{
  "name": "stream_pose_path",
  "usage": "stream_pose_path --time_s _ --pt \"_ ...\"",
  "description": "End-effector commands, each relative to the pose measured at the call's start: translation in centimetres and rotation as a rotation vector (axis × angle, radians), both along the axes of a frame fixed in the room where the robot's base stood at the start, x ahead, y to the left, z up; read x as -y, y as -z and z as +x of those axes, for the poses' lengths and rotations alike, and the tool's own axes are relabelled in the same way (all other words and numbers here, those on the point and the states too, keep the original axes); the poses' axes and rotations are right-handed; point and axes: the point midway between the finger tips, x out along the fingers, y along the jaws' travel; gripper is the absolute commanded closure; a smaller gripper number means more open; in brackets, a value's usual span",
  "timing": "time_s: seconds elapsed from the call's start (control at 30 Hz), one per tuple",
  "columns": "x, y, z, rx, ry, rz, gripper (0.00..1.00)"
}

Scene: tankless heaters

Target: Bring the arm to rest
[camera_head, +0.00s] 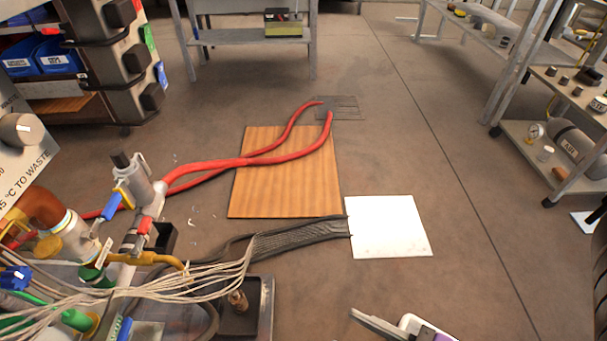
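A white and grey part with a purple patch, which looks like my gripper or the end of my arm (402,328), shows at the bottom edge right of centre. Most of it is cut off by the frame. Two separate fingertips cannot be made out, so I cannot tell whether it is open or shut. It appears over bare floor, below the white square panel (388,227), and nothing is seen held in it.
Heater pipes and valves (138,190) with a bundle of grey wires (200,278) crowd the lower left. Red hoses (290,155) cross a wooden board (270,190) to a floor grate (338,108). Shelving (530,140) stands at right. Floor right of the white panel is clear.

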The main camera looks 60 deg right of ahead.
Motion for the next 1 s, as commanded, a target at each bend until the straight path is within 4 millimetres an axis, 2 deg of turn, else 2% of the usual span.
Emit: stream_pose_path --time_s 0.27,1.0 --pt "0.0 -6.7 0.0 0.0 0.0 0.0 0.6" --pt "0.0 -27.5 0.0 0.0 0.0 0.0 0.6"
